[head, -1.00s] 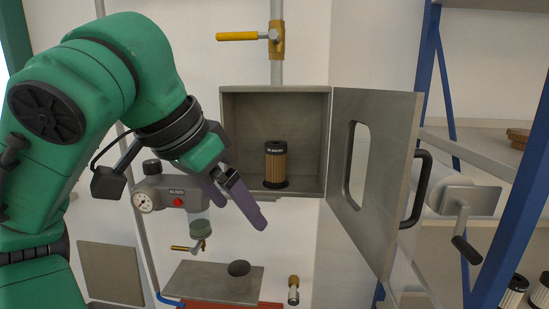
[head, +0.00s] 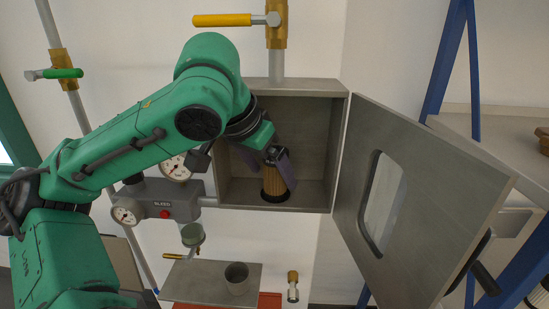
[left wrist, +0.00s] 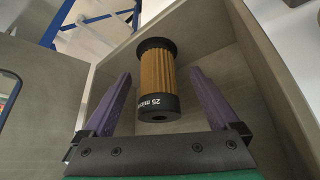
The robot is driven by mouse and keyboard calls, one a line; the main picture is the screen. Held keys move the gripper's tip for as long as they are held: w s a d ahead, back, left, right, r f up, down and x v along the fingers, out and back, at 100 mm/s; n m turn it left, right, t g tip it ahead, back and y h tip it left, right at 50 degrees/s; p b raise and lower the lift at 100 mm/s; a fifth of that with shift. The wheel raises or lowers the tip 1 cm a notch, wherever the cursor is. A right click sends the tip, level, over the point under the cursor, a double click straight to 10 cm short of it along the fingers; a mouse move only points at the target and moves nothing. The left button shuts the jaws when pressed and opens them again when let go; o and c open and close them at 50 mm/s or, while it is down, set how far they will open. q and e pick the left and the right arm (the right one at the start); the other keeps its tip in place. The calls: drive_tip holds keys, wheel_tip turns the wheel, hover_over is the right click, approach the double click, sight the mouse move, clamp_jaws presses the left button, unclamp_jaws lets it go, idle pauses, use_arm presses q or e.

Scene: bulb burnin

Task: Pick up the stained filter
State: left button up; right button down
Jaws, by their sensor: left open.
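The stained filter (head: 274,186) is a brown pleated cylinder with black end caps. It stands upright inside the open grey metal box, and my left gripper (head: 282,170) hides its upper part in the head view. In the left wrist view the filter (left wrist: 157,78) shows between two open purple fingers (left wrist: 155,98), with gaps on both sides and "25 micron"-like lettering on its near cap. My left gripper is inside the box opening and is open. My right gripper is not in view.
The box (head: 318,150) has its windowed door (head: 410,185) swung open to the right. A gauge block (head: 165,197) with a red button stands left of the box. A shelf (head: 490,150) is at the right; below is a plate with a metal cup (head: 237,278).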

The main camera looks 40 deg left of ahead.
sight(276, 178)
use_arm(q)
drive_tip(key=shift+w+d+f+b, duration=0.1)
drive_tip(key=shift+w+f+b, duration=0.15)
drive_tip(key=shift+f+b, duration=0.55)
drive_tip(key=shift+w+d+f, duration=0.1)
drive_tip(key=shift+w+f, duration=0.05)
drive_tip(key=shift+f, duration=0.15)
drive_tip(key=shift+w+f, duration=0.15)
drive_tip(key=shift+w, duration=0.3)
drive_tip(key=shift+c, duration=0.9)
drive_tip(key=shift+s, duration=0.15)
drive_tip(key=c, duration=1)
drive_tip(key=shift+c, duration=1.4)
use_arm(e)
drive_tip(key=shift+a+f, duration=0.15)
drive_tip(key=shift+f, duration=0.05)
